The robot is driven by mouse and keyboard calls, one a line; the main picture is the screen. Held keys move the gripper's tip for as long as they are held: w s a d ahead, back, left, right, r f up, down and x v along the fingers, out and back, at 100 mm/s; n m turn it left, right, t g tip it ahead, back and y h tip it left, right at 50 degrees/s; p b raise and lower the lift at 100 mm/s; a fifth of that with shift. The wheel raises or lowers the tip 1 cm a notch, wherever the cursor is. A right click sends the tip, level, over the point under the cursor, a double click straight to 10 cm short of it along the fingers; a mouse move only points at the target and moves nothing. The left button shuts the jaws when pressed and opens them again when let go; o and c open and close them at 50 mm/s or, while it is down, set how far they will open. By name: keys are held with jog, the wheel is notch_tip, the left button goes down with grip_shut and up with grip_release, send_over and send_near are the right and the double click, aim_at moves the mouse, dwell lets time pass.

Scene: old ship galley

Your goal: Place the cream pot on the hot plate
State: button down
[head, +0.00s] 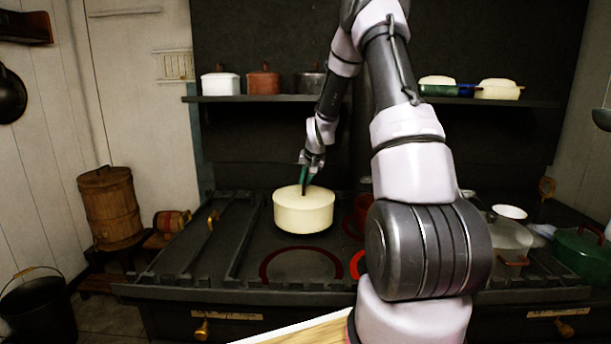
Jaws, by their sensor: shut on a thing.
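The cream pot (303,215) is a round, lidded pot over the stove top, left of the picture's middle. My gripper (304,187) is shut on the knob at the top of its lid, with the arm reaching in from the upper right. The pot looks upright; whether it touches the surface or hangs just above it, I cannot tell. A dark red ring (262,268) marks a hot plate just in front of the pot. A brighter red ring (355,265) shows to its right, partly hidden by my arm.
A pale pot (506,240) and a green pot (580,252) stand at the right. A raised rail (243,240) runs along the stove's left part. A shelf (270,98) with pots hangs behind.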

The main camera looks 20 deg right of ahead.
jog(key=shift+f, duration=1.2)
jog(key=c, duration=0.8)
grip_release()
jog(key=shift+f, duration=0.15)
jog(key=shift+c, duration=0.2)
jog(key=a+v, duration=0.2)
jog(key=v, duration=0.9)
jog(key=s+a+v, duration=0.1)
jog(key=a+v, duration=0.1)
jog(key=v, duration=1)
jog(key=s+a+r, duration=0.3)
jog(key=s, duration=0.5)
jog(key=s+a+r+y, duration=0.1)
jog(key=s+r, duration=0.3)
jog(key=s, duration=0.5)
jog(key=s+a+r+n, duration=0.1)
jog(key=s+a+r, duration=0.2)
jog(key=s, duration=0.6)
jog(key=shift+s+a+t+y, duration=0.25)
jog(key=shift+a+t+y, duration=0.15)
jog(key=shift+a, duration=0.45)
